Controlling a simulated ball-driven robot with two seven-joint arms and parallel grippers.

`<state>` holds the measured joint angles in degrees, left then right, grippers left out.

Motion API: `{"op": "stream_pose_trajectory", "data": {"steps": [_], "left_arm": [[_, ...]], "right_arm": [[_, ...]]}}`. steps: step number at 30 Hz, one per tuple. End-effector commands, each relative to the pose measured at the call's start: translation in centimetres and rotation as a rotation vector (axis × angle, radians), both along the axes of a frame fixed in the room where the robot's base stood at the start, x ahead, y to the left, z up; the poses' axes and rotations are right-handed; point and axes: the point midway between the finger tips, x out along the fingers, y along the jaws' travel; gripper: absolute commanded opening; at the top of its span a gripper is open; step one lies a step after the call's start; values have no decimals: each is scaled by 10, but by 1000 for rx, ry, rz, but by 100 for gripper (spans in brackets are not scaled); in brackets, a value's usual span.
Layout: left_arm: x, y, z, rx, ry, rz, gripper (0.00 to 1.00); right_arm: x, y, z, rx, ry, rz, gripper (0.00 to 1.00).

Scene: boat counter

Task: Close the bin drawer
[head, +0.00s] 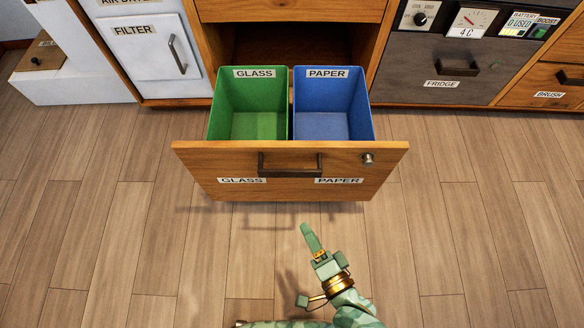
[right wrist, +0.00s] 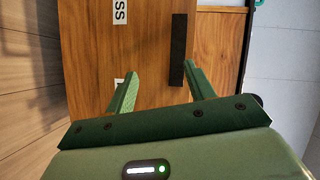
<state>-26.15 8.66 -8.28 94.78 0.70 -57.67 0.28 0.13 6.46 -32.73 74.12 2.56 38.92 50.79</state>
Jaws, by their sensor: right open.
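The bin drawer (head: 230,178) is pulled out of the wooden cabinet, with its wooden front facing me. It holds a green GLASS bin (head: 215,115) and a blue PAPER bin (head: 362,115), both looking empty. Its dark bar handle (head: 290,170) is in the middle of the front. My right gripper (head: 307,232) is in front of the drawer, apart from it in the head view. In the right wrist view, my right gripper (right wrist: 162,70) is open and empty, its fingers pointing at the drawer front (right wrist: 90,50), with the handle (right wrist: 178,50) ahead. My left gripper is not in view.
A round lock (head: 367,159) is on the drawer front. The cabinet opening (head: 290,45) behind the bins is dark. A white FILTER door (head: 150,60) is at left and a grey FRIDGE drawer (head: 440,65) at right, both closed. The wooden floor (head: 480,220) around the drawer is clear.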

Motion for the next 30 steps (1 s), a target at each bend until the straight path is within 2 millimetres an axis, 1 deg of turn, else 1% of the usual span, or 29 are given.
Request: {"op": "stream_pose_trajectory", "data": {"steps": [1,3,6,7,10,14,16,20,24,27,30], "left_arm": [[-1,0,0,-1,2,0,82],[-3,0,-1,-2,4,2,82],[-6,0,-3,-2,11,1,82],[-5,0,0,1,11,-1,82],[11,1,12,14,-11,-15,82],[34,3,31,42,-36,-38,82],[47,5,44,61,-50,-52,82],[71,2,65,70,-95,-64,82],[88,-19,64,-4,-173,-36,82],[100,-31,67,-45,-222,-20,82],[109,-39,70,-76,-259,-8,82]], "right_arm": [[2,-5,8,88,-10,-35,54],[5,-10,18,187,-21,-68,54],[10,-11,21,245,-17,-82,54],[12,-10,21,249,-16,-82,54],[23,-5,20,249,-15,-82,54],[45,4,18,246,-15,-82,54],[58,9,18,246,-14,-83,54],[87,22,16,245,-13,-83,54],[118,34,15,244,-11,-83,54],[135,41,16,243,-12,-83,54],[147,46,17,243,-13,-83,54]]}}
